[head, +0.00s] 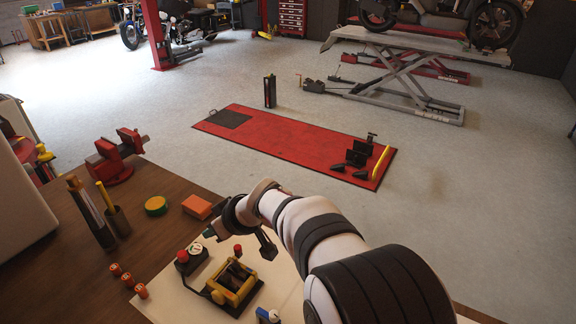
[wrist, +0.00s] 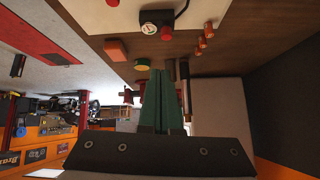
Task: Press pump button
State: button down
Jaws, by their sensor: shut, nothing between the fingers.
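The pump control box (head: 190,262) is small and dark, with a round dial and a red button (head: 183,256) on top. It stands on the pale sheet on the bench, below my gripper in the head view. In the wrist view the box (wrist: 183,20) is at the top edge, with its red button (wrist: 166,34) beside the white dial. My gripper (head: 210,232) is partly hidden by its own wrist. Its green fingers (wrist: 165,74) are together and empty, apart from the button. The exact gap to the box cannot be told.
A yellow-and-black model lift (head: 233,284) with a red knob stands right of the box. An orange block (head: 197,207), a green-and-yellow tin (head: 155,206), a red vise (head: 112,160) and several small red-orange pieces (head: 128,279) are on the wooden bench (head: 150,238).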

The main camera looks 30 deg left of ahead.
jog(key=shift+n, duration=0.8)
jog(key=a, duration=0.1)
jog(key=s+a+f, duration=0.1)
jog(key=a, duration=0.1)
jog(key=a+f, duration=0.1)
jog(key=shift+s+a, duration=0.15)
jog(key=shift+s, duration=0.1)
send_over(179, 252)
jog(key=d, duration=0.3)
notch_tip(179, 252, down, 7)
notch_tip(179, 252, down, 3)
jog(key=shift+f, duration=0.5)
